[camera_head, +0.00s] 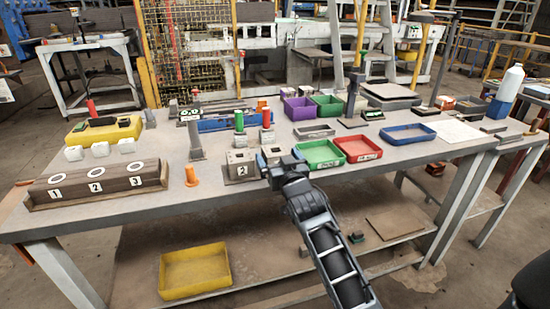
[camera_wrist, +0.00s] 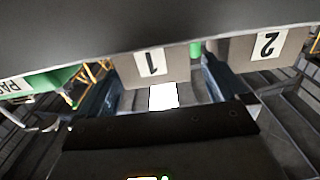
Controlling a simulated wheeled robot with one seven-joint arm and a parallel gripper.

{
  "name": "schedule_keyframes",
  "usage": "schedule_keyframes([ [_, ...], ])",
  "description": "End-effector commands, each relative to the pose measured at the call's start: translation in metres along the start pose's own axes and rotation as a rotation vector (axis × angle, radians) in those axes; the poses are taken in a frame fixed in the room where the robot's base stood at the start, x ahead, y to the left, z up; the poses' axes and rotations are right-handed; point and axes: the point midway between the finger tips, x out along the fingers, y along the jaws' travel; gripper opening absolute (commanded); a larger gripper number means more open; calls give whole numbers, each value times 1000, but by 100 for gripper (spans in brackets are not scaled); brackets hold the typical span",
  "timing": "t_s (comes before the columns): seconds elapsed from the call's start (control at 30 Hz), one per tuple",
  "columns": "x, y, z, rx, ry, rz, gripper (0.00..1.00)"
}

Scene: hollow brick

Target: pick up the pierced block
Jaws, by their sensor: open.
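A grey block (camera_head: 240,156) with dark holes in its top stands at the table's front, behind a label 2. A second, similar grey block (camera_head: 273,152) stands just right of it, partly hidden by my gripper (camera_head: 276,163). I cannot tell which of the two is the pierced block. In the wrist view, which is upside down, my open gripper (camera_wrist: 162,88) has one dark blue finger on each side of a grey face with a label 1 (camera_wrist: 151,62). The label 2 (camera_wrist: 267,45) lies outside the right finger. I see no clear contact.
A green tray (camera_head: 318,154) and a red tray (camera_head: 357,148) lie close to my gripper's right. A numbered wooden rack (camera_head: 97,186) is at the far left. Bare tabletop lies in front of the peg.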

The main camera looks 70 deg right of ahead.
Motion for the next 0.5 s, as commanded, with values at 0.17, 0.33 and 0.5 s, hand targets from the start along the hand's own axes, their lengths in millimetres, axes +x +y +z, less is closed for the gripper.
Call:
schedule_keyframes([
  [0.17,27,4,0,1,2,1,100],
  [0.33,38,4,2,0,0,0,100],
  [0.5,38,3,2,0,-1,-1,100],
])
